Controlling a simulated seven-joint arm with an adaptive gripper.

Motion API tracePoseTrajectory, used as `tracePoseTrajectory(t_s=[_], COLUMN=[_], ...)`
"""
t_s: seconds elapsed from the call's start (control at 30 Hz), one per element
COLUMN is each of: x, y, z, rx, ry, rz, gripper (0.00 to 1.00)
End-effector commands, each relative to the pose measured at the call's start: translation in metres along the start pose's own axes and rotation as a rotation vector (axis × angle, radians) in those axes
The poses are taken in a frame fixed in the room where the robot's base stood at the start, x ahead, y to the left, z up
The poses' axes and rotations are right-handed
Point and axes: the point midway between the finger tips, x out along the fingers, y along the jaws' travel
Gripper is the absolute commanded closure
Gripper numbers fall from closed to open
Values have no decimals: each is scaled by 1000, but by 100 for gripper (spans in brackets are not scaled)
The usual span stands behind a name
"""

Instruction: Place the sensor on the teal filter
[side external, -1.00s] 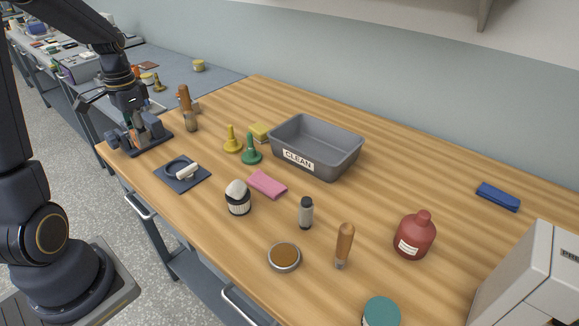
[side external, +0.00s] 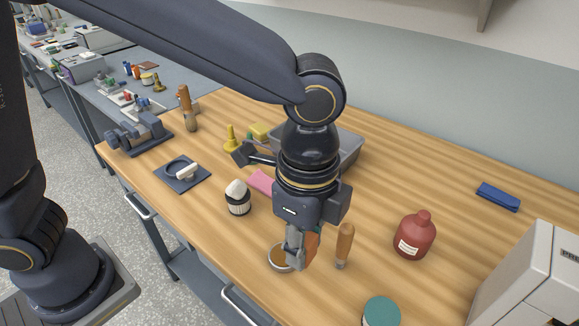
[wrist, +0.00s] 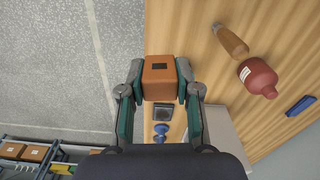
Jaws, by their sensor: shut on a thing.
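The sensor (wrist: 159,76) is an orange-brown block with a dark square on its face. My gripper (wrist: 159,90) is shut on it, with one finger on each side in the wrist view. In the side view my gripper (side external: 300,252) points down, and part of the orange sensor (side external: 313,242) shows beside its fingers, above the bench near a brown-topped round tin. The teal filter (side external: 381,312) is a round teal-topped thing at the bottom edge of the side view, partly cut off, to the right of and nearer than my gripper. I cannot make it out in the wrist view.
A wooden-handled tool (side external: 344,246) stands close right of my gripper, and the brown-topped tin (side external: 278,262) lies partly behind it. A red bottle (side external: 414,236) and a white machine (side external: 530,285) stand to the right. A grey bin (side external: 350,150) is partly hidden behind my arm.

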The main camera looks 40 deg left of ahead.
Motion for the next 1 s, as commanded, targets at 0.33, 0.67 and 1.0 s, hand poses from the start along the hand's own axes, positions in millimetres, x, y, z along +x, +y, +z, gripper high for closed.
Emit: tracePoseTrajectory(t_s=[0.33,0.67,1.0], x=[12,60,95], y=[25,-28,-48], z=[-43,-105,-129], rx=[126,125,122], ry=[-1,-4,1], rz=[2,3,1], gripper=[100,100,100])
